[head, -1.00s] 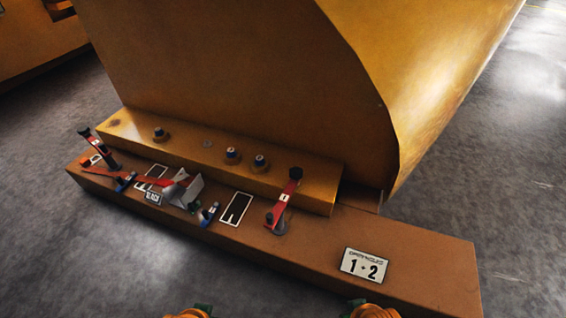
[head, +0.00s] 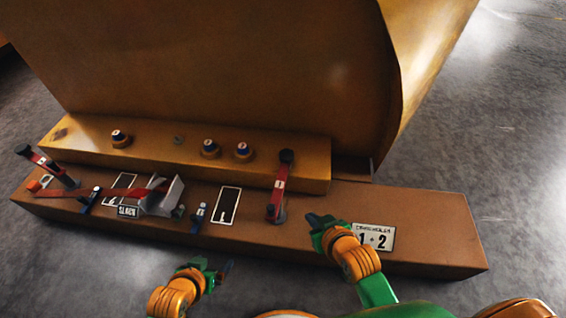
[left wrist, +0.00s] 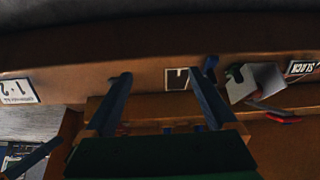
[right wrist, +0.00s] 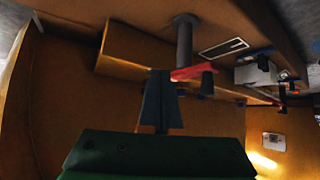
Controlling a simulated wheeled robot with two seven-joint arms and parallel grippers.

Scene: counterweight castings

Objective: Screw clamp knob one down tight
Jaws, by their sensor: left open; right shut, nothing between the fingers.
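A red clamp arm (head: 278,190) with a white label and a dark knob (head: 287,156) at its upper end stands at the right end of the yellow block. Its number is too small to read surely. The right wrist view shows a red arm (right wrist: 193,72) beside a grey post (right wrist: 184,40). A second red-and-black clamp (head: 45,167) leans at the far left. My right gripper (head: 318,220) is shut and empty, to the right of the near clamp and apart from it. My left gripper (head: 218,268) is open and empty, in front of the brown beam.
The brown beam (head: 420,225) carries a "1 - 2" plate (head: 374,237), a black slot plate (head: 227,205), a grey bracket (head: 163,198) and small blue-and-black parts (head: 198,218). Several capped studs (head: 210,148) sit on the yellow block (head: 160,152). A large yellow casting (head: 220,60) rises behind.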

